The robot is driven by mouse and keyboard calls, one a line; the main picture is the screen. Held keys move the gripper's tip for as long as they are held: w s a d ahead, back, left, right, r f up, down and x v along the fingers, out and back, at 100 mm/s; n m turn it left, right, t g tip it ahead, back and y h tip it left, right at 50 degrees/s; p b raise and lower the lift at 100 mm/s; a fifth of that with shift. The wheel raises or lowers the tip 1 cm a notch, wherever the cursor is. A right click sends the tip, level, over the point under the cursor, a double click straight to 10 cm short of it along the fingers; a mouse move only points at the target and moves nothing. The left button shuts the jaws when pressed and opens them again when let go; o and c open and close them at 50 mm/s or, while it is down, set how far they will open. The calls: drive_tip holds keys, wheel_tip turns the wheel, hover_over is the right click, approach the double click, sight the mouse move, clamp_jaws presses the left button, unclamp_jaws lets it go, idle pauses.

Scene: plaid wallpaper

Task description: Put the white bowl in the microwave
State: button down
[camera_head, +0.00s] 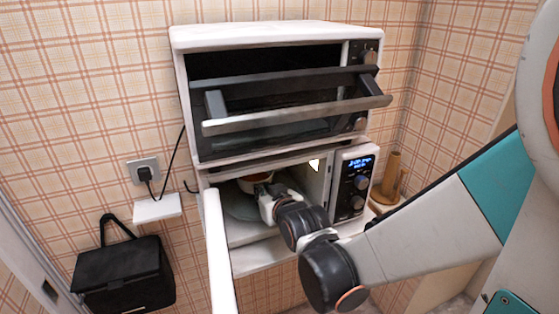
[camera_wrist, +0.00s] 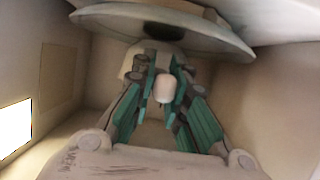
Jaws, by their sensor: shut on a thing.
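The microwave (camera_head: 357,210) is the lower appliance in the head view, with its door (camera_head: 217,255) swung open at the left. Inside is a round turntable plate (camera_head: 238,208), which also shows at the top of the wrist view (camera_wrist: 220,42). The white bowl (camera_head: 256,178) is inside the cavity, only partly visible, with a reddish inside. My gripper (camera_head: 266,194) reaches into the microwave and is shut on the bowl at its near side. In the wrist view a pale form shows between the fingers (camera_wrist: 165,88). Whether the bowl touches the plate is hard to tell.
An oven (camera_head: 275,35) with its door (camera_head: 290,115) tilted partly open sits on top of the microwave, above my arm. The cavity walls are close around my gripper. A wooden holder (camera_head: 388,180) stands at the right. A black bag (camera_head: 122,275) hangs at the lower left.

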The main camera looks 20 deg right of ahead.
drive_tip(key=shift+s+f+b, duration=0.1)
drive_tip(key=shift+f+b, duration=0.25)
drive_tip(key=shift+b, duration=0.05)
drive_tip(key=c, duration=1.5)
unclamp_jaws()
drive_tip(key=shift+v, duration=5.9)
drive_tip(key=shift+r, duration=0.1)
drive_tip(key=s+g, duration=0.2)
drive_tip(key=s, duration=0.1)
drive_tip(key=s+f+g, duration=0.1)
drive_tip(key=s+g, duration=0.1)
drive_tip(key=s, duration=0.1)
drive_tip(key=s+f+g, duration=0.1)
drive_tip(key=s+g, duration=0.1)
drive_tip(key=s, duration=0.2)
drive_tip(key=shift+g, duration=0.3)
